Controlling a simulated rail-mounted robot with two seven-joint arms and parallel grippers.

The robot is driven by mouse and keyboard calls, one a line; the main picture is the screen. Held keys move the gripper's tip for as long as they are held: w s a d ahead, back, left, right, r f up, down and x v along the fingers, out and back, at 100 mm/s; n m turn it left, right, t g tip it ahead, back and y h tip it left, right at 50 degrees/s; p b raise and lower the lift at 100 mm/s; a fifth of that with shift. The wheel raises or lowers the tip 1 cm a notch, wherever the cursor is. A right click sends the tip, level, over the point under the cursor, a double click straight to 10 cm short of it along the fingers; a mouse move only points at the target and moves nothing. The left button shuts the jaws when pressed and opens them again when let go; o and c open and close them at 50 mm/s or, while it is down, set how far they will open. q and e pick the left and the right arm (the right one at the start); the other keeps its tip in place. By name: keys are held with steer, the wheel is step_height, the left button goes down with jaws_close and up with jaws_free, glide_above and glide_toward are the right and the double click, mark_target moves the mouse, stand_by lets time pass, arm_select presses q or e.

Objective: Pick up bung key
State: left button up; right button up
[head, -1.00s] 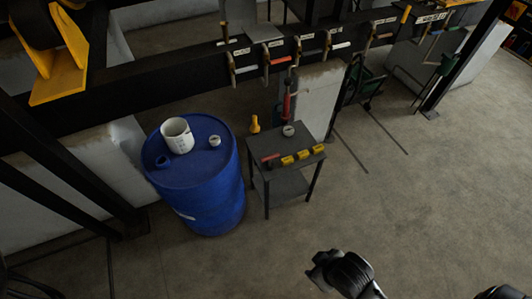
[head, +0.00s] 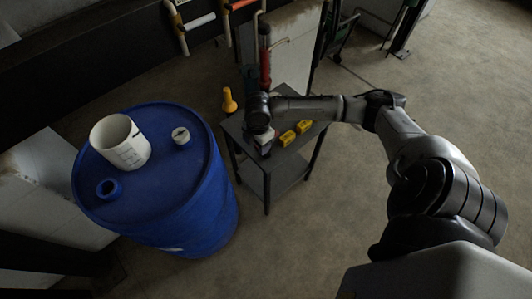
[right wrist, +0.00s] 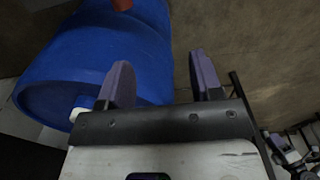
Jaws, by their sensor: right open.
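My right arm reaches in from the right in the head view, and its gripper (head: 263,143) is low over the left part of the small dark table (head: 285,172). In the right wrist view the right gripper (right wrist: 158,68) has its two fingers spread, with nothing seen between them. I cannot make out the bung key for certain. The place where a red-handled tool lay on the table is now covered by my gripper. A reddish piece (right wrist: 122,4) shows at the top edge of the wrist view, too cut off to identify. My left gripper is in neither view.
Yellow blocks (head: 288,138) lie on the table. A yellow flashlight-like object (head: 229,101) stands behind it. Floor in front is clear.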

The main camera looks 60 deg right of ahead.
steer(key=d+b, duration=0.1)
steer(key=d, duration=0.1)
steer(key=w+d+b, duration=0.1)
steer(key=d+b, duration=0.1)
steer(key=d, duration=0.1)
steer(key=d+b, duration=0.2)
steer(key=d, duration=0.1)
steer(key=shift+w+d+f, duration=0.25)
steer(key=shift+w+f, duration=0.05)
steer(key=shift+w, duration=0.05)
step_height(320, 180, down, 7)
steer(key=shift+d+f+b, duration=0.1)
steer(key=shift+d+b, duration=0.05)
steer(key=shift+b, duration=0.85)
steer(key=shift+f, duration=0.5)
step_height(320, 180, down, 4)
steer(key=shift+w+f+b, duration=0.1)
steer(key=shift+b, duration=0.9)
steer(key=shift+f, duration=0.55)
steer(key=c, duration=0.6)
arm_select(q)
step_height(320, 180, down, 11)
arm_select(e)
steer(key=shift+r, duration=0.1)
jaws_close()
